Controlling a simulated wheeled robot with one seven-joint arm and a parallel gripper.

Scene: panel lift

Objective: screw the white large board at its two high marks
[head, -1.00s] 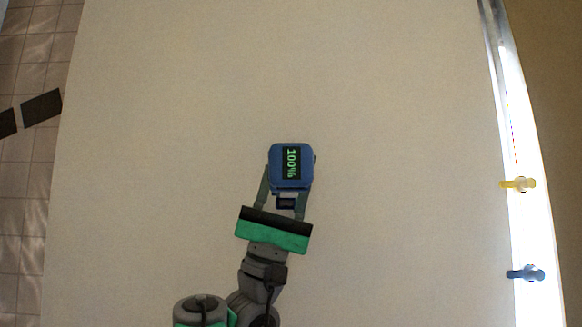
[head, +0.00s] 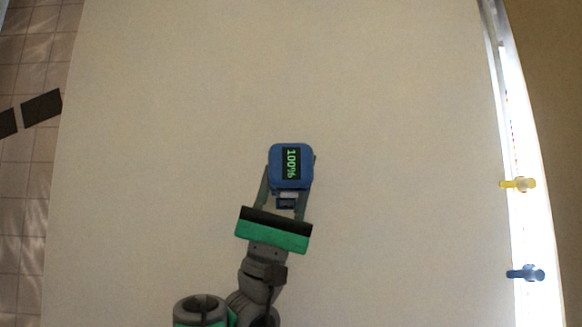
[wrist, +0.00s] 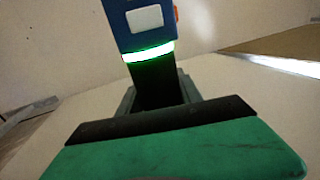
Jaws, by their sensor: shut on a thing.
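The white large board (head: 400,120) fills most of the head view as a plain pale surface; I cannot make out its marks. My gripper (head: 286,188) is in front of the board, low of the picture's middle. It is shut on a blue screwdriver tool (head: 290,152), whose display reads 100%. In the wrist view the tool (wrist: 145,20) stands between the fingers, with a lit green ring and a dark lower part. The tool's tip is hidden in both views, so I cannot tell whether it touches the board.
A bright strip (head: 530,230) runs along the board's right edge, with a yellow clamp-like piece (head: 518,184) and a dark blue one (head: 526,273) on it. Tiled floor (head: 25,190) and dark flat pieces (head: 41,108) show at the left.

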